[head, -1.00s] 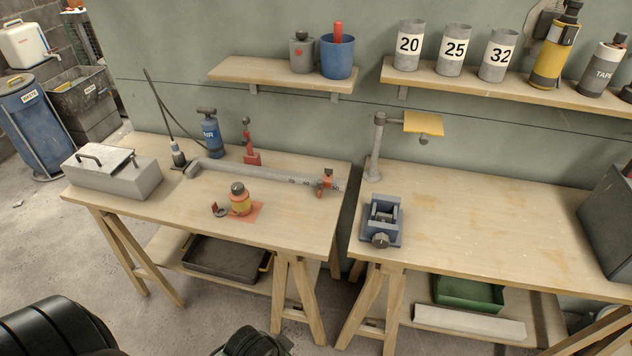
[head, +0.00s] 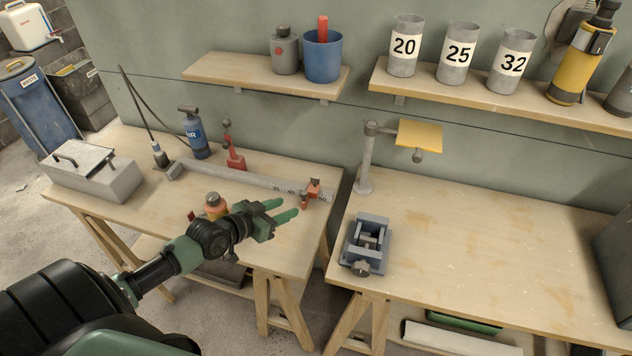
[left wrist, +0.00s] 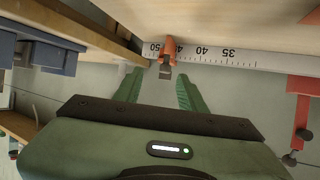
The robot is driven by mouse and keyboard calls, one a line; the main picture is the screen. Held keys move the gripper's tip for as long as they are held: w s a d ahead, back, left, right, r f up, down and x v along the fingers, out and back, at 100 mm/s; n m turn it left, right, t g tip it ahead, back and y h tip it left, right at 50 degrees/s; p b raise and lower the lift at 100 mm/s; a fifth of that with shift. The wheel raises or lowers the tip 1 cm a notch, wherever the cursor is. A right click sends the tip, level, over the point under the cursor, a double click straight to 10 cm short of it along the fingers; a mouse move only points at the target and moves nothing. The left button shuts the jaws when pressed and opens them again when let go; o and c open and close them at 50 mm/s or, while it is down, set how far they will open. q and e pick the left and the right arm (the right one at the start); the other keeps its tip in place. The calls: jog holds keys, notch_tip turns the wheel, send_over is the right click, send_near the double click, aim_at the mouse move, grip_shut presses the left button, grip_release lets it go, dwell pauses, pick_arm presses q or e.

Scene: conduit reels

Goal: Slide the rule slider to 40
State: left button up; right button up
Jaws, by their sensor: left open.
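The grey rule (head: 245,180) lies along the back of the left bench, and its scale (left wrist: 215,54) shows 50, 40 and 35 in the left wrist view. The orange slider (head: 313,188) sits near the rule's right end. In the left wrist view the slider (left wrist: 170,50) stands between the 50 and 40 marks and hides the scale there. My left gripper (head: 288,209) is open and empty, in front of the slider and apart from it. In the left wrist view the slider shows ahead, between the lines of the green fingers (left wrist: 160,77). My right gripper is out of view.
An orange-yellow bottle (head: 214,205) is partly hidden behind my left arm. A red stand (head: 233,155) and blue air pump (head: 195,135) stand behind the rule. A grey metal box (head: 95,172) is at left, a blue vise (head: 367,243) on the right bench.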

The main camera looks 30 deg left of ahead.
aim_at(302, 194)
pick_arm(q)
jog(key=shift+w+a+r, duration=0.1)
jog(key=shift+w+a, duration=0.15)
jog(key=shift+w, duration=0.3)
jog(key=shift+w+a+r, duration=0.1)
jog(key=shift+w+a, duration=0.1)
jog(key=shift+w, duration=0.3)
jog(key=shift+w+d+f, duration=0.1)
jog(key=shift+w, duration=0.4)
jog(key=x, duration=0.3)
jog(key=shift+s, duration=0.1)
jog(key=shift+b+x, duration=0.35)
jog(key=shift+x, duration=0.65)
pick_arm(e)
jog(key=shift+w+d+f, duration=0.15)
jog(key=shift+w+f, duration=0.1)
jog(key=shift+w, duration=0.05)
pick_arm(q)
jog(key=shift+f, duration=0.1)
grip_shut()
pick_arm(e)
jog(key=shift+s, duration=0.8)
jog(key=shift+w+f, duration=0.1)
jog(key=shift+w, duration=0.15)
